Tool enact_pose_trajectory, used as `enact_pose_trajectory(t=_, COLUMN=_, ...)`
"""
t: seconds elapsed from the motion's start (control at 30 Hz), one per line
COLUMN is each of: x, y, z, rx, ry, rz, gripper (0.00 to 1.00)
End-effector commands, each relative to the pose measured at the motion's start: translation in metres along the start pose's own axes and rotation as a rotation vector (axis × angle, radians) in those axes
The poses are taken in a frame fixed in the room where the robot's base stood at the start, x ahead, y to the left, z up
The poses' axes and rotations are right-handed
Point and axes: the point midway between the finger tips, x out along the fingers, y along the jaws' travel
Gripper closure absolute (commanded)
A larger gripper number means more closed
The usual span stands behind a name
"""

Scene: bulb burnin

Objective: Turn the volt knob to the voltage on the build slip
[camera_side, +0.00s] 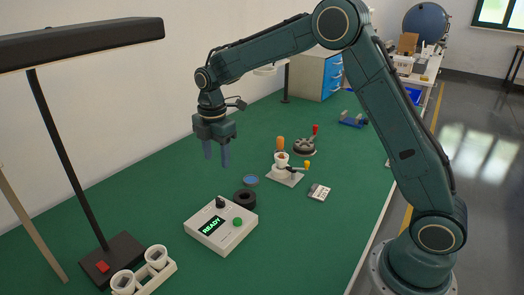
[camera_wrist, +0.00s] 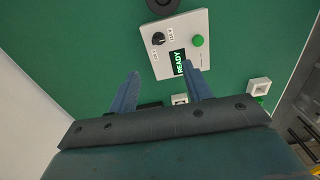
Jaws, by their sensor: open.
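The volt knob (camera_side: 220,202) is a small black knob on the white control box (camera_side: 233,238), beside a display reading READY and a green button (camera_side: 238,222). The wrist view also shows the knob (camera_wrist: 158,39), with a pale pointer mark and two small labels too blurred to read surely. My gripper (camera_side: 217,160) is open and empty, pointing down in the air above and behind the box, apart from the knob. Its two fingers (camera_wrist: 163,70) show in the wrist view. A small pale card (camera_side: 319,192) with dark print, perhaps the build slip, lies to the right; its text is unreadable.
A black ring (camera_side: 245,197) and a blue dish (camera_side: 251,181) lie close behind the box. A lamp (camera_side: 108,259) and white sockets in a holder (camera_side: 156,270) stand front left. Green mat around the box is mostly free.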

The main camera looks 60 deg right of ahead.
Motion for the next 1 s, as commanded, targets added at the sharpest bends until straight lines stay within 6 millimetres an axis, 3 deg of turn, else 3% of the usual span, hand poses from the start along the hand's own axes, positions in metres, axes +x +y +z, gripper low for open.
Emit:
enact_pose_trajectory(t=0.57, x=0.019, y=0.005, z=-0.001, rx=-0.033, ry=0.000, rz=-0.012, gripper=0.51)
enact_pose_trajectory(t=1.0, x=0.077, y=0.004, z=-0.001, rx=-0.032, ry=-0.001, rz=-0.014, gripper=0.51)
